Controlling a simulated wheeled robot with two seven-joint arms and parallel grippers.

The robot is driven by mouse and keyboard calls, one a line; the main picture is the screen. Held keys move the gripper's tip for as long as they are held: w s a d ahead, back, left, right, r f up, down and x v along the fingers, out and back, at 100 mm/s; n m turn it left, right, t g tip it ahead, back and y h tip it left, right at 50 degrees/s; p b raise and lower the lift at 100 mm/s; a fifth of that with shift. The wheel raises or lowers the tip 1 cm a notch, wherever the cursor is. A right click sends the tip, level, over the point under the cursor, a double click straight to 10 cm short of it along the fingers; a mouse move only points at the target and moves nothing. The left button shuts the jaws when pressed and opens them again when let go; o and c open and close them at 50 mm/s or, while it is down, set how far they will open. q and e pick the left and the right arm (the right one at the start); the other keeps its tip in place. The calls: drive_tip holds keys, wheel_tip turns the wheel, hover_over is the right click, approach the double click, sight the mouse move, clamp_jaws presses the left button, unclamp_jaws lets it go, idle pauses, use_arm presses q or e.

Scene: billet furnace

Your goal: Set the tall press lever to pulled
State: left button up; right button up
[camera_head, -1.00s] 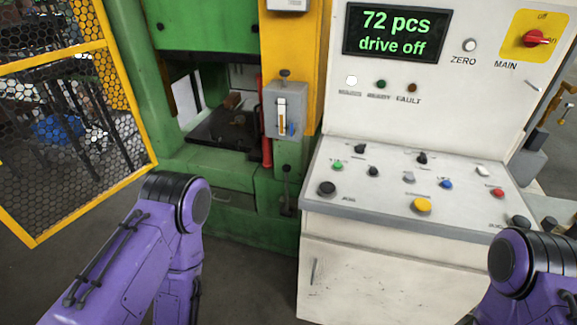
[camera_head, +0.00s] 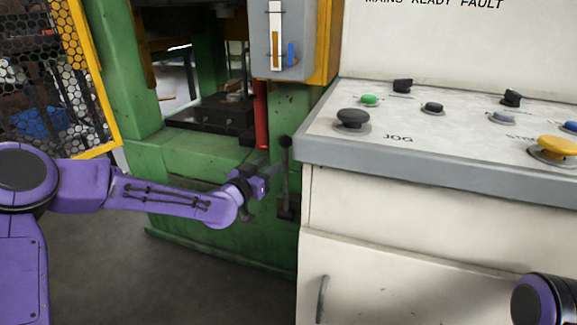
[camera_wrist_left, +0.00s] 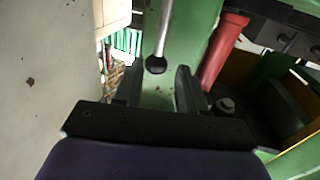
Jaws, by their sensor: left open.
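The tall press lever (camera_head: 285,165) is a thin rod with a dark round knob, standing roughly upright from a dark slot plate low on the green press, close to the white cabinet. My left gripper (camera_head: 266,174) is just left of the rod, below the knob in the head view. In the left wrist view the lever's knob (camera_wrist_left: 155,64) appears just beyond and between the two open fingers of the left gripper (camera_wrist_left: 157,82), with the rod running upward in the picture. The fingers hold nothing. My right gripper is out of view; only part of that arm shows at bottom right.
The white control desk (camera_head: 420,165) with several buttons stands close to the lever's right. A red cylinder (camera_head: 261,115) is above left of it. A grey box (camera_head: 283,40) hangs above. A yellow mesh guard (camera_head: 95,60) is at far left.

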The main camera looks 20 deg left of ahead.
sight(284, 153)
use_arm(q)
drive_tip(key=b+x, duration=0.1)
drive_tip(key=x, duration=0.9)
drive_tip(key=shift+s, duration=0.1)
clamp_jaws()
